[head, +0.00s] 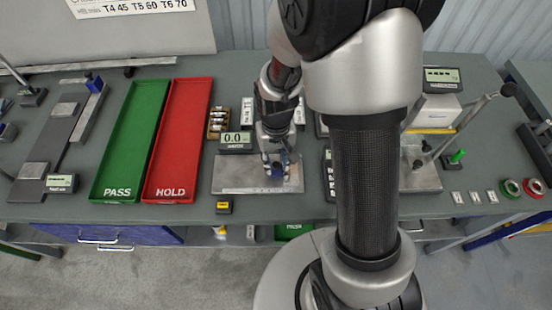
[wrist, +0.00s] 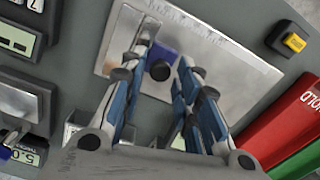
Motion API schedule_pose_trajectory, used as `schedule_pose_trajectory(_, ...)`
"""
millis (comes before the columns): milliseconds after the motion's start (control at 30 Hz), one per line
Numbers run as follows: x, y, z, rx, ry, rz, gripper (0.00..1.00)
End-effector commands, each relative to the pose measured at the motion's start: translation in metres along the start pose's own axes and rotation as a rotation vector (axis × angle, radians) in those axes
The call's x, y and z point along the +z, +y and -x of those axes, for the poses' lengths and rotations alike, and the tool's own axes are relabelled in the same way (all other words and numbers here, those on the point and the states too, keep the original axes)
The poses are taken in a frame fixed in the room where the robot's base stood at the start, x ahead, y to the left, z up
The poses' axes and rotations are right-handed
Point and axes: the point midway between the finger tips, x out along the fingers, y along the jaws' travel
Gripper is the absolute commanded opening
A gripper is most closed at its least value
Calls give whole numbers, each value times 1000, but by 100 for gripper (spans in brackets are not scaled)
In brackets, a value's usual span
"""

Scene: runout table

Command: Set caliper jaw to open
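My gripper (head: 277,160) is low over a bright metal plate (head: 232,182) in the middle of the bench. In the wrist view its two blue-and-grey fingers (wrist: 162,57) are spread apart. Between them shows a small blue block (wrist: 166,52) with a black round knob (wrist: 160,70), on the metal plate (wrist: 225,66). I see a gap at the knob and cannot tell whether either finger touches the block. A narrow metal piece beside the left fingertip is partly covered by it. I cannot tell for certain which part is the caliper jaw.
A display reading 0.0 (head: 236,141) stands behind the plate. The red HOLD tray (head: 178,140) and green PASS tray (head: 131,140) lie to the left. A small yellow-and-black box (head: 224,207) sits in front. A stand with a display (head: 441,80) is at right.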

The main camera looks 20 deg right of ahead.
Motion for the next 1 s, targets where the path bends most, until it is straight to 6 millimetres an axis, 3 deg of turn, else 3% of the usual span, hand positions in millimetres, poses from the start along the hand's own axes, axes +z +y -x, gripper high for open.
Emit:
schedule_pose_trajectory(400, 0, 0, 0, 0, 0, 0, 0)
schedule_pose_trajectory(833, -1, -1, 0, 0, 2, 1, 0)
schedule_pose_trajectory(1000, -7, -28, 1, 0, 2, 8, 0)
